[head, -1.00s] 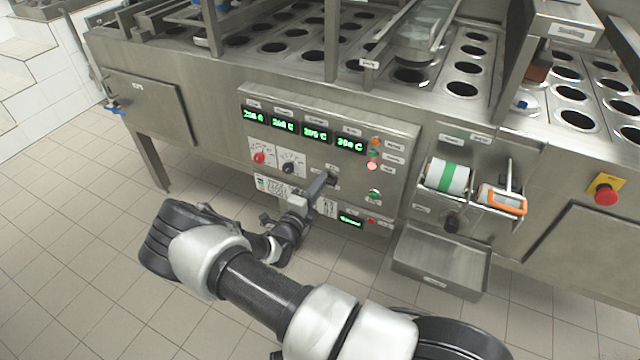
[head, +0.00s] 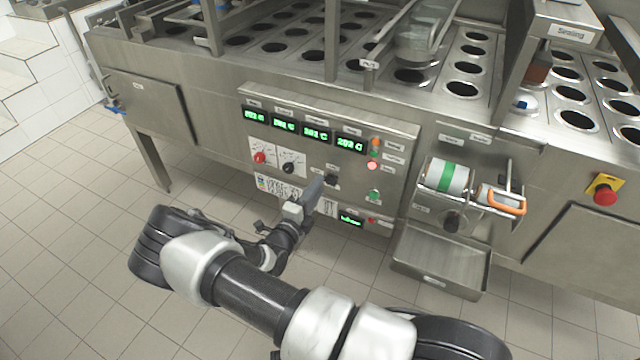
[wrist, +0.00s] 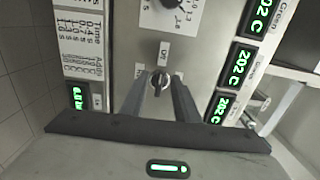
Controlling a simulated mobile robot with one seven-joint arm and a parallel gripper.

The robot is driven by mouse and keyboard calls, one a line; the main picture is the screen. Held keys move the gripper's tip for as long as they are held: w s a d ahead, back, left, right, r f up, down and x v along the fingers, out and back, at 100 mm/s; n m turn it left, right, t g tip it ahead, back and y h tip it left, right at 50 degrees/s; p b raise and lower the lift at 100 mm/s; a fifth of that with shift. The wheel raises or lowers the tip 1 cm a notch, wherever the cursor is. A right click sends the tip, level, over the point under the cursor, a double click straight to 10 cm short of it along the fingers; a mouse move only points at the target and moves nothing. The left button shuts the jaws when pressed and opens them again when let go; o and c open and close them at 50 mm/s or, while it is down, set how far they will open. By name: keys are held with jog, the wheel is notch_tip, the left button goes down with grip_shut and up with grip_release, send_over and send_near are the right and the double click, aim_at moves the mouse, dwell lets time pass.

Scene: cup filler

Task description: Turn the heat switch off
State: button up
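The heat switch (head: 331,179) is a small black rotary knob on the steel control panel (head: 398,130), low and right of centre. In the wrist view the knob (wrist: 160,84) shows between my two fingers, with an "Off" label (wrist: 165,48) above it in that picture. Its grip lies roughly upright there, in line with that label. My gripper (head: 316,184) is open and holds nothing. Its fingertips (wrist: 161,86) are apart, one on each side of the knob in the wrist view. In the head view they are just left of the knob, with a small gap.
Green displays (head: 316,135) line the panel top. A red knob (head: 260,157) and a black dial (head: 289,168) sit left of the switch. Indicator lights (head: 373,166) are to its right. A roll holder (head: 447,177) and metal tray (head: 440,262) stand further right. Floor in front is open.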

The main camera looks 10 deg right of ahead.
jog(key=p+v, duration=0.1)
jog(key=v, duration=1.3)
jog(key=shift+s+a, duration=0.25)
jog(key=shift+s, duration=0.1)
jog(key=shift+r, duration=0.1)
jog(key=s+d+r+m+g+y, duration=0.2)
jog(key=s+d+r+m+g, duration=0.25)
jog(key=r+m, duration=0.5)
jog(key=s+d+r+m+g+y, duration=0.1)
jog(key=s+d+r+m+g, duration=0.3)
jog(key=r+m, duration=0.55)
jog(key=s+d+r+m+g+y, duration=0.2)
jog(key=s+d+r+m+g, duration=0.3)
jog(key=m, duration=0.9)
jog(key=s+a+r+m+t+y, duration=0.1)
jog(key=s+r+m+t+y, duration=0.5)
jog(key=r+m, duration=0.8)
notch_tip(320, 180, up, 19)
jog(key=s+g+p, duration=0.1)
jog(key=p, duration=1.9)
jog(key=shift+a, duration=0.3)
